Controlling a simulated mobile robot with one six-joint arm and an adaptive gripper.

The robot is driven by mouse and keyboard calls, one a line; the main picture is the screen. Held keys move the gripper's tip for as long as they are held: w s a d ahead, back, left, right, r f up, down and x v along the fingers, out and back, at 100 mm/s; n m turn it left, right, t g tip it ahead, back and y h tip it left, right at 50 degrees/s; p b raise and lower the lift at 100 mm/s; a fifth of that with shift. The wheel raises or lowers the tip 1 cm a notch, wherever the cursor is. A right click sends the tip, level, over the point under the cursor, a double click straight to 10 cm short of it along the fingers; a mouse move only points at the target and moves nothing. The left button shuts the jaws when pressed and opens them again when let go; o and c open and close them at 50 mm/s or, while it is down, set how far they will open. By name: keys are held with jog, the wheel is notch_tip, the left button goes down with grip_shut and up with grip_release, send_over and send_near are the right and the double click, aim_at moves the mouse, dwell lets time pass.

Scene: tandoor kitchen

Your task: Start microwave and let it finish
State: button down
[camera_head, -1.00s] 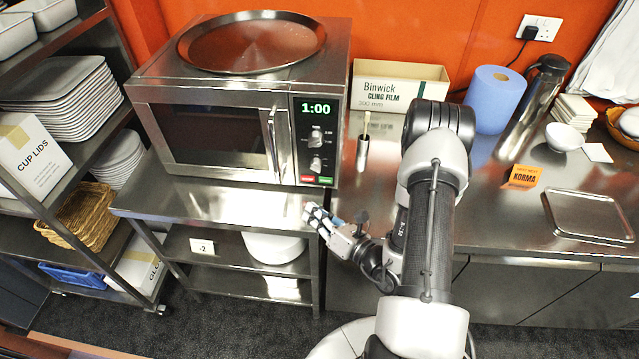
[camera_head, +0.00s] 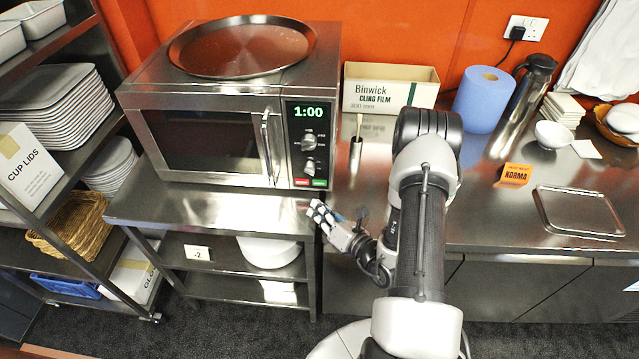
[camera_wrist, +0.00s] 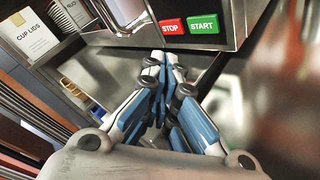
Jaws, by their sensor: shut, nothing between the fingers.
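The microwave (camera_head: 208,138) is a steel box on a steel stand, its door shut and its display (camera_head: 308,112) reading 1:00. Two knobs sit below the display, with a red and a green button at the panel's bottom. In the wrist view these read as the red STOP button (camera_wrist: 172,26) and the green START button (camera_wrist: 203,24). My gripper (camera_head: 314,204) is shut and empty, below and in front of the panel, apart from the buttons. In the wrist view its fingertips (camera_wrist: 163,58) meet just below the STOP button.
A round steel tray (camera_head: 242,46) lies on the microwave. Right of it are a cling film box (camera_head: 390,90), a blue paper roll (camera_head: 486,99), a flask (camera_head: 524,95), a KORMA card (camera_head: 515,175) and a small tray (camera_head: 578,212). A rack (camera_head: 65,215) stands at left.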

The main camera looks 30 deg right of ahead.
aim_at(320, 183)
jog(key=shift+w+d+b, duration=0.15)
jog(key=shift+w+d, duration=0.5)
jog(key=shift+w, duration=0.35)
jog(key=shift+w+d+b, duration=0.15)
jog(key=shift+w+d, duration=0.5)
jog(key=shift+w, duration=0.3)
jog(key=shift+w+d, duration=0.25)
jog(key=shift+w, duration=0.1)
